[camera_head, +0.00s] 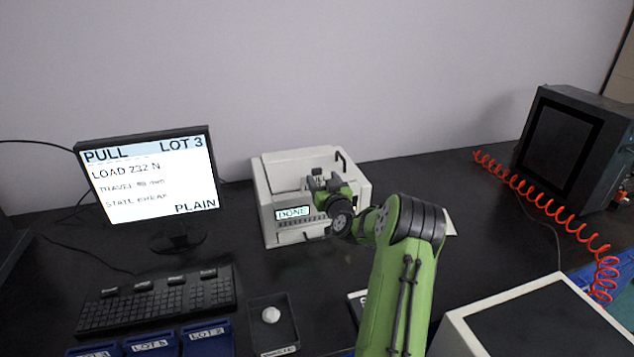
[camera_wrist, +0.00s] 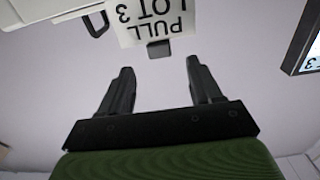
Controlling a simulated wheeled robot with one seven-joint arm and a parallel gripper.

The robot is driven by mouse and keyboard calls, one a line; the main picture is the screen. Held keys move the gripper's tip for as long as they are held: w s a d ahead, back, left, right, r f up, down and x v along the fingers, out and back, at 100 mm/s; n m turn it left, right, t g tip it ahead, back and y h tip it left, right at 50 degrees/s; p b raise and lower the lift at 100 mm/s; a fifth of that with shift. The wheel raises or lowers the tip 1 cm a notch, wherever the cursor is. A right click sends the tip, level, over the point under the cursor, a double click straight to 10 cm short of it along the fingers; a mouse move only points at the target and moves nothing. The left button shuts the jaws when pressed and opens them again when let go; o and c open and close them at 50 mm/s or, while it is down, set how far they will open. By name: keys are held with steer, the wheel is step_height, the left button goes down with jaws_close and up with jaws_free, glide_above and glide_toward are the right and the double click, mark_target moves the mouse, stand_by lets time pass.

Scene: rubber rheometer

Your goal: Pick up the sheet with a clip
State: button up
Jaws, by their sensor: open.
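A white sheet (camera_wrist: 150,22) printed "PULL LOT 3" shows upside down at the top of the wrist view. A small dark clip (camera_wrist: 158,49) sits at its edge, facing my fingers. My gripper (camera_wrist: 158,72) is open and empty, with the clip just beyond the gap between its fingertips, apart from them. In the head view my gripper (camera_head: 322,180) is over the white printer-like machine (camera_head: 279,184), whose small display reads "DONE". The sheet and clip cannot be made out there behind my gripper and wrist.
A monitor (camera_head: 150,185) reading "PULL LOT 3" and a keyboard (camera_head: 160,303) stand left. A dark tray (camera_head: 284,335) holds a small pale piece near blue lot bins (camera_head: 150,345). A dark boxy device (camera_head: 565,145) and red coiled cord (camera_head: 540,205) are right. A pale box (camera_head: 530,325) stands front right.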

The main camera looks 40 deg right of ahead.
mark_target(318, 171)
steer(key=p+x, duration=0.1)
steer(key=x, duration=0.5)
steer(key=shift+w+f, duration=0.15)
jaws_close()
